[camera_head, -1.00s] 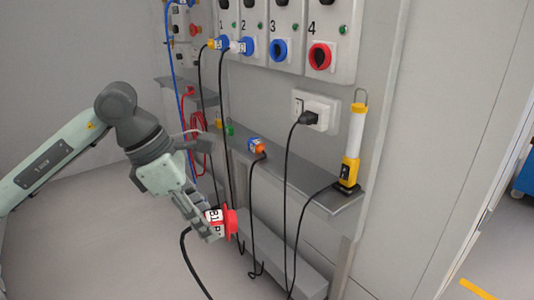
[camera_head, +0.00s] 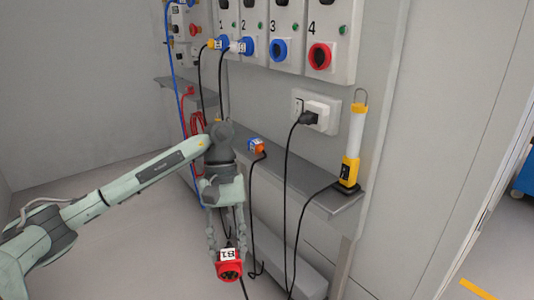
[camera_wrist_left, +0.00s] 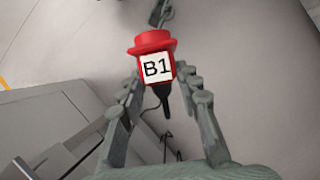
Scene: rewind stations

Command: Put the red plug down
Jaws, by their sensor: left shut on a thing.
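The red plug (camera_head: 229,269) has a white label reading B1 and a black cable below it. My left gripper (camera_head: 227,245) is shut on it and holds it in the air, in front of the grey shelf (camera_head: 318,192) and lower than its top. In the left wrist view the red plug (camera_wrist_left: 154,62) sits between the fingertips of my left gripper (camera_wrist_left: 160,82), with its wide red rim pointing away from the palm. My right gripper is in neither view.
A blue-and-orange plug (camera_head: 257,147) and an upright yellow work lamp (camera_head: 350,158) stand on the shelf. Black cables hang over its front edge. A wall socket (camera_head: 316,112) holds a black plug. Numbered panels (camera_head: 328,30) are above. Floor in front is clear.

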